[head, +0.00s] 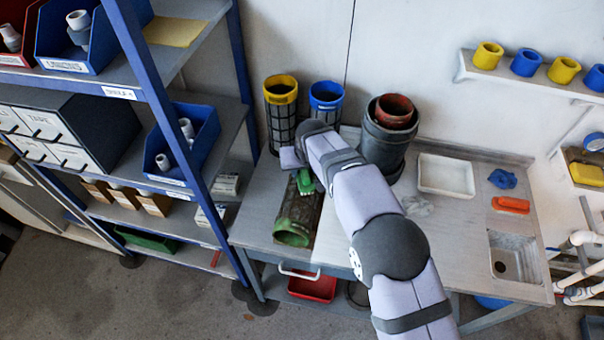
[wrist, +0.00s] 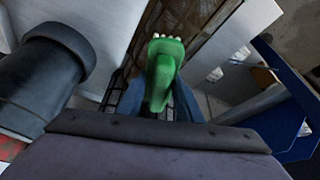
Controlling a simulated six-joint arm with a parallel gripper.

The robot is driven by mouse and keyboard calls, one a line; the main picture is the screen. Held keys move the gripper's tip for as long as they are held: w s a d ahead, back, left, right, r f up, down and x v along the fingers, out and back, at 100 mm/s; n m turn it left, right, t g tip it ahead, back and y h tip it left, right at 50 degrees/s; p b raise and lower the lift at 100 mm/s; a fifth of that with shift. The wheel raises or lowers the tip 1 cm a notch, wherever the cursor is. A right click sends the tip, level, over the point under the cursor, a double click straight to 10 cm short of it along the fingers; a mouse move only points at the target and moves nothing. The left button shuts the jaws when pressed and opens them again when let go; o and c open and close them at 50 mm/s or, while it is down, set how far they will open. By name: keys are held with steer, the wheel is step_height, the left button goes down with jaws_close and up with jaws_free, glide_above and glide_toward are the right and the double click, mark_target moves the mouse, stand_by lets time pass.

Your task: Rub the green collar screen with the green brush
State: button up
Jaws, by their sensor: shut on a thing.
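The green collar screen (head: 296,222) is a dirty brown mesh cylinder with a green collar. In the head view it lies on its side on the bench, collar end toward the front. In the wrist view its brown mesh (wrist: 200,38) shows at the top. My gripper (head: 303,172) is over the screen's far end, shut on the green brush (wrist: 162,72). The brush also shows in the head view (head: 306,181). Its pale bristles point toward the mesh; I cannot tell whether they touch it. The fingertips are partly hidden.
Upright yellow-collar (head: 281,92) and blue-collar (head: 326,97) screens stand behind. A grey bucket (head: 388,140) holding a red-brown collared piece stands right of them. A blue-framed shelf (head: 160,100) borders the left.

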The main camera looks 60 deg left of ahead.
steer(key=shift+w+a, duration=0.7)
steer(key=shift+w, duration=0.05)
steer(key=shift+s+d+b, duration=0.85)
steer(key=shift+s+d, duration=2.65)
steer(key=shift+w+a, duration=0.35)
steer(key=shift+w+a+p, duration=1.15)
steer(key=shift+w+a, duration=1.95)
steer(key=shift+a, duration=0.05)
steer(key=shift+s+d+b, duration=1.1)
steer(key=shift+s+d, duration=2.35)
steer(key=shift+d, duration=0.05)
steer(key=shift+w+a+p, duration=1.05)
steer(key=shift+w+a, duration=2.45)
steer(key=shift+w, duration=0.05)
steer(key=shift+s+d+f+b, duration=0.1)
steer(key=shift+s+d+b, duration=1.25)
steer(key=shift+s+d, duration=2.3)
step_height(320, 180, up, 8)
steer(key=p, duration=0.5)
steer(key=shift+a+r, duration=0.15)
steer(key=shift+r, duration=0.05)
